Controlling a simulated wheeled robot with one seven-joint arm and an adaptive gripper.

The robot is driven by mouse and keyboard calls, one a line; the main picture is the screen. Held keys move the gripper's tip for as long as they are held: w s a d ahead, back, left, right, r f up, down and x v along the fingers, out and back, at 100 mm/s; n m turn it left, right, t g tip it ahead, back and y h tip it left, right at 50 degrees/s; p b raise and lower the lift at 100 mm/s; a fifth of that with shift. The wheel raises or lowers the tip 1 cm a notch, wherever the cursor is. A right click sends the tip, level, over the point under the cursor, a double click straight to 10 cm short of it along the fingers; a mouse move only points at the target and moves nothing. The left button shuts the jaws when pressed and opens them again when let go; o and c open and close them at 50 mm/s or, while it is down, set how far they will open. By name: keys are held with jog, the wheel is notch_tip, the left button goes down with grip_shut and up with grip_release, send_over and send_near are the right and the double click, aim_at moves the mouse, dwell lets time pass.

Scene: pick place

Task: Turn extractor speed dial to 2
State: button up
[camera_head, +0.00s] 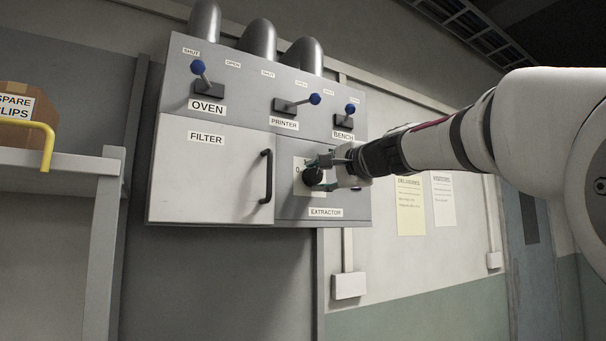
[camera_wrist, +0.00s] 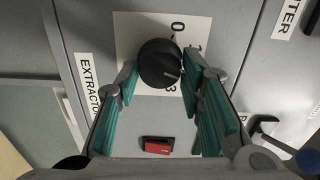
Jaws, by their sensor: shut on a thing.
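The extractor speed dial (camera_wrist: 160,62) is a round black knob on a white scale plate (camera_wrist: 135,28) in the wrist view. The 0, part of the 1 and the 3 are readable; a finger covers the place between 1 and 3. A faint pale mark on the knob seems to face right and slightly down, towards that covered stretch. My gripper (camera_wrist: 161,75) has its green-padded fingers on either side of the dial, shut on it. In the head view the dial (camera_head: 313,177) shows partly behind my gripper (camera_head: 322,168), above the EXTRACTOR label (camera_head: 325,212).
A red rocker switch (camera_wrist: 157,146) sits beside the dial. The FILTER door (camera_head: 205,180) with its black handle (camera_head: 266,176) is left of it. Blue-knobbed OVEN (camera_head: 199,68), PRINTER (camera_head: 315,99) and BENCH (camera_head: 350,109) levers are above. A shelf (camera_head: 60,160) stands far left.

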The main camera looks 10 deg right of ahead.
jog(key=shift+f+m, duration=0.1)
jog(key=shift+m, duration=0.2)
jog(key=o, duration=1.2)
jog(key=shift+c, duration=0.2)
jog(key=shift+s+d, duration=0.15)
jog(key=shift+s, duration=0.2)
jog(key=v, duration=1.1)
